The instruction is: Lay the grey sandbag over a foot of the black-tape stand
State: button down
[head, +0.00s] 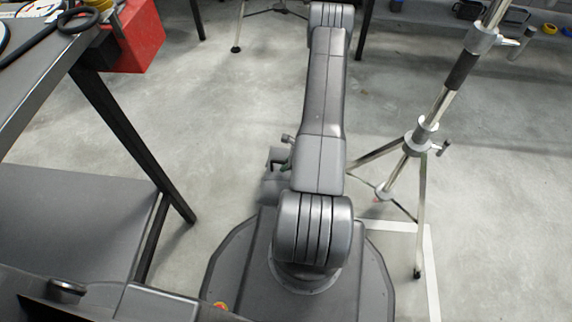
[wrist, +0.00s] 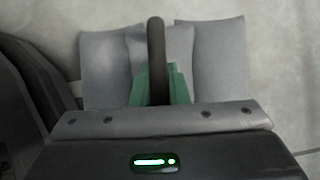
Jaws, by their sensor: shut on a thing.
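The grey sandbag (wrist: 211,60) fills the upper part of the wrist view, with grey panels on both sides of its dark strap handle (wrist: 156,40). My gripper (wrist: 160,84), with green fingertips, is shut on that handle. In the head view my arm hides most of the gripper and the bag, and I cannot separate them there. The black-tape stand (head: 427,125) is a silver stand at the right of the head view, with a black band (head: 461,70) on its pole. Its legs spread low; one foot (head: 417,272) rests on the floor at the front right.
A dark table (head: 115,115) with a lower shelf (head: 75,215) stands at the left. A red case (head: 140,40) is behind it. White tape (head: 432,270) marks the floor by the stand. Another stand's foot (head: 236,49) shows at the back.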

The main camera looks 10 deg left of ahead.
aim_at(286, 172)
jog(key=shift+f+b, duration=1.5)
jog(key=shift+f, duration=0.15)
jog(key=c, duration=1.3)
grip_release()
jog(key=shift+f, duration=0.1)
jog(key=p+v, duration=0.5)
jog(key=v, duration=0.9)
jog(key=shift+a, duration=0.1)
jog(key=b+x, duration=0.5)
jog(key=x, duration=0.8)
jog(key=shift+f, duration=0.3)
jog(key=shift+a, duration=0.15)
jog(key=shift+r, duration=0.2)
